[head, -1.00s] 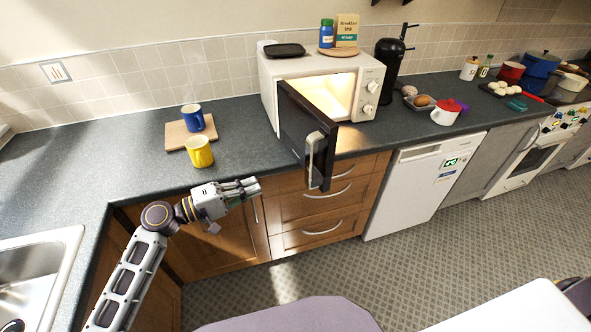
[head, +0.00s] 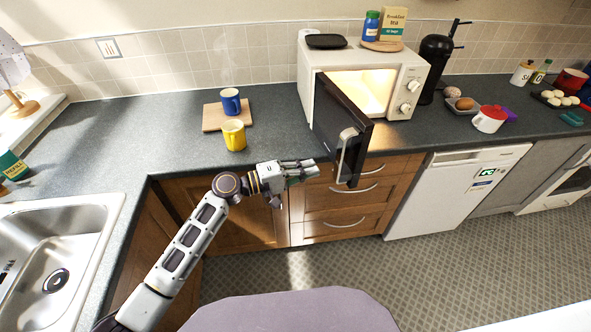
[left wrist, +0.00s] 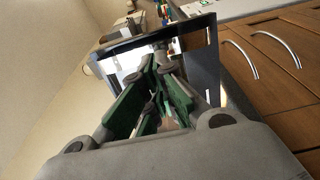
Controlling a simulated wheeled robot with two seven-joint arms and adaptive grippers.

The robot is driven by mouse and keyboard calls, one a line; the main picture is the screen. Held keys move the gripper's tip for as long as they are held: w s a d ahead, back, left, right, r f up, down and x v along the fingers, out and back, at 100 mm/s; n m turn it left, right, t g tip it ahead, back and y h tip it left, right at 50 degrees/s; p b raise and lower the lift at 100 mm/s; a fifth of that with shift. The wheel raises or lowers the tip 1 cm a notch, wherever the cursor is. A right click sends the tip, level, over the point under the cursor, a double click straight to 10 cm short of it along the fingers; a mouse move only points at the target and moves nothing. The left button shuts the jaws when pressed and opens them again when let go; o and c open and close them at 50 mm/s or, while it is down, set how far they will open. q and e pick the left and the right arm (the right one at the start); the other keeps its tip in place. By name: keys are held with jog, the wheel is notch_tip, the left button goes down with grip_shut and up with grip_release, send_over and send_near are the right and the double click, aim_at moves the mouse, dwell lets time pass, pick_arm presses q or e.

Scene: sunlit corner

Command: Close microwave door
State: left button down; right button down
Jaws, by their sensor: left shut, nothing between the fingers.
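The cream microwave (head: 313,88) stands on the counter with its inside lit. Its dark door (head: 338,118) is open, swung out toward me past the counter's front edge, with a pale handle (head: 343,150) on its outer face. My left gripper (head: 316,170) is shut and empty, just left of the door's lower part; I cannot tell whether it touches. In the left wrist view the shut green-sided fingers (left wrist: 152,112) point toward the door (left wrist: 204,65), which stands ahead of them. My right gripper is not in view.
A blue mug (head: 231,103) stands on a wooden board (head: 212,118), with a yellow mug (head: 234,136) at its front edge. A black tray (head: 326,41), blue jar and tea box sit on the microwave. Drawers (head: 350,198) lie below the door. The sink (head: 85,235) is at left.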

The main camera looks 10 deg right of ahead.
aim_at(336, 162)
pick_arm(q)
jog(key=p+x, duration=0.1)
jog(key=x, duration=0.3)
jog(key=shift+d+r, duration=0.1)
jog(key=shift+d, duration=0.05)
jog(key=shift+w+d, duration=0.15)
jog(key=shift+d, duration=0.6)
jog(key=shift+d, duration=0.1)
